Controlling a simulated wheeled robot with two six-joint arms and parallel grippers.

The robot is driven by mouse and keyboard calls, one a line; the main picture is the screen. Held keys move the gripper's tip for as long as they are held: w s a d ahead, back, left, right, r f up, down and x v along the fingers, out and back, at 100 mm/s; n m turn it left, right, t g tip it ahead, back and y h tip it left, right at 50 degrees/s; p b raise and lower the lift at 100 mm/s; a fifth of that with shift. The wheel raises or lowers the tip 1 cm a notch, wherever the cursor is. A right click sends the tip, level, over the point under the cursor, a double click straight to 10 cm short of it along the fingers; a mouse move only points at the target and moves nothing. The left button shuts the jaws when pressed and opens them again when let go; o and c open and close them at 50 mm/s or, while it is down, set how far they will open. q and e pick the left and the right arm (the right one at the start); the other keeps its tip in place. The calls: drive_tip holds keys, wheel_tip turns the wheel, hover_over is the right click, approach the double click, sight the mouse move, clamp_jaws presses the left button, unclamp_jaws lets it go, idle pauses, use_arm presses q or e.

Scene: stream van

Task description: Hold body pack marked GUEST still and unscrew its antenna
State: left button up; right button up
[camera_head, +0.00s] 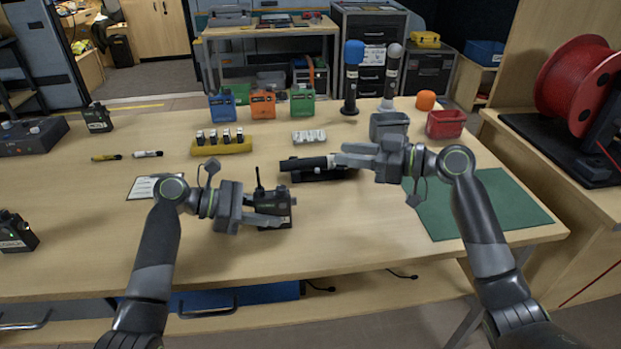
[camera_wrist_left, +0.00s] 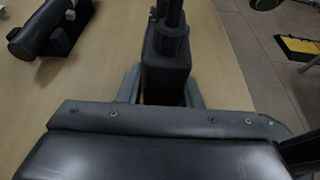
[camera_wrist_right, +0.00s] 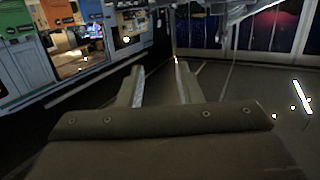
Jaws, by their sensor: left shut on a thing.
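A dark body pack (camera_head: 274,207) with a thin black antenna (camera_head: 258,178) standing up from its top is at the front middle of the table. My left gripper (camera_head: 262,212) is shut on it. In the left wrist view the body pack (camera_wrist_left: 166,82) sits between the fingers, with the antenna base (camera_wrist_left: 170,40) above. I cannot read its marking. My right gripper (camera_head: 352,155) is further right and beyond the pack, above the table. In the right wrist view its fingers (camera_wrist_right: 160,88) are apart with nothing between them.
A black handheld microphone (camera_head: 305,163) lies on a cradle close to my right gripper. Other body packs stand at the left, one at the back (camera_head: 98,118) and one at the front edge (camera_head: 16,232). A green mat (camera_head: 480,205) lies at the right.

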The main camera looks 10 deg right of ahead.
drive_tip(key=n+g+y, duration=0.1)
drive_tip(key=n+y, duration=0.1)
approach(259, 182)
wheel_tip(259, 182, up, 2)
drive_tip(key=x, duration=1.2)
drive_tip(key=shift+r, duration=0.2)
drive_tip(key=shift+w, duration=0.15)
clamp_jaws()
